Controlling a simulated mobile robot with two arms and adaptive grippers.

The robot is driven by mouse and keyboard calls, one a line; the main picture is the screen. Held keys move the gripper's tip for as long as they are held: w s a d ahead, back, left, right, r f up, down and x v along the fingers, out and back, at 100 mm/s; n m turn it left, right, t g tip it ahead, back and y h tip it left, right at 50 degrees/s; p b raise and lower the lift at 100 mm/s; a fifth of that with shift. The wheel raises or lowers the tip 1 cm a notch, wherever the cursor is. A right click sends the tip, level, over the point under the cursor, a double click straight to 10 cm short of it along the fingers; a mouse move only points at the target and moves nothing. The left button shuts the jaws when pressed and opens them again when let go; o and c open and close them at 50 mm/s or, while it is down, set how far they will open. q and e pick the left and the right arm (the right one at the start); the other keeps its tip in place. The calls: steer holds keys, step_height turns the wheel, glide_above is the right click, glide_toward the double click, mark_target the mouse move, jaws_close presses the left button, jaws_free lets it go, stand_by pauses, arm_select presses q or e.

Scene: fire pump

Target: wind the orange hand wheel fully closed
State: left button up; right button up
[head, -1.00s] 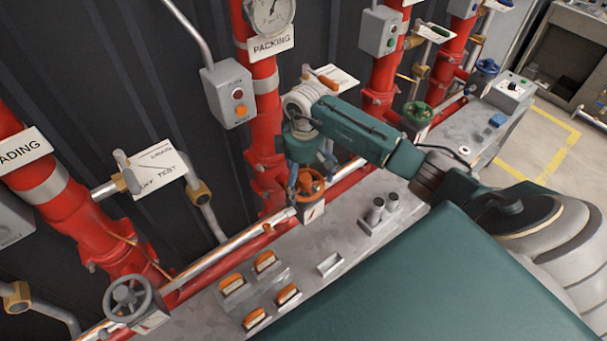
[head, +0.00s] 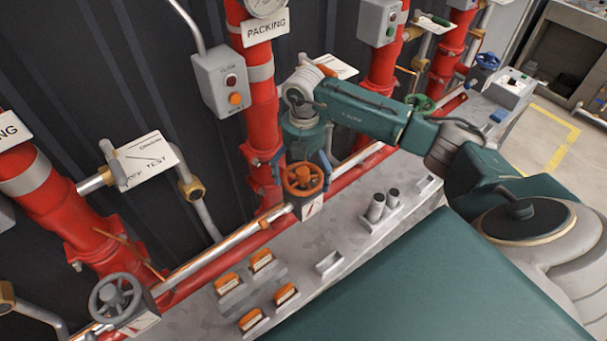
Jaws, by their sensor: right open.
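The orange hand wheel (head: 304,178) sits on its valve block at the front of the red piping, near the middle of the head view. My right gripper (head: 303,166) hangs over it from the arm above, with its blue-grey fingers apart. One finger shows at the wheel's left side and one at its right. I cannot tell whether they touch the rim. A white plate with a red mark shows just below the wheel. My left gripper is not in view.
A grey hand wheel (head: 115,298) is at lower left and a green one (head: 420,103) at upper right. Orange-topped blocks (head: 261,260) and two grey cylinders (head: 377,206) stand on the grey bench. A control box (head: 223,82) hangs behind, left of my right arm.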

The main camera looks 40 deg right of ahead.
steer(key=shift+n, duration=0.6)
steer(key=n+b, duration=0.2)
steer(key=n, duration=0.1)
steer(key=shift+f+n, duration=0.15)
steer(key=shift+n, duration=0.25)
steer(key=n+b, duration=0.1)
steer(key=n, duration=0.1)
steer(key=shift+w+n, duration=0.1)
steer(key=shift+n, duration=0.9)
steer(key=shift+r, duration=0.2)
steer(key=c, duration=1.2)
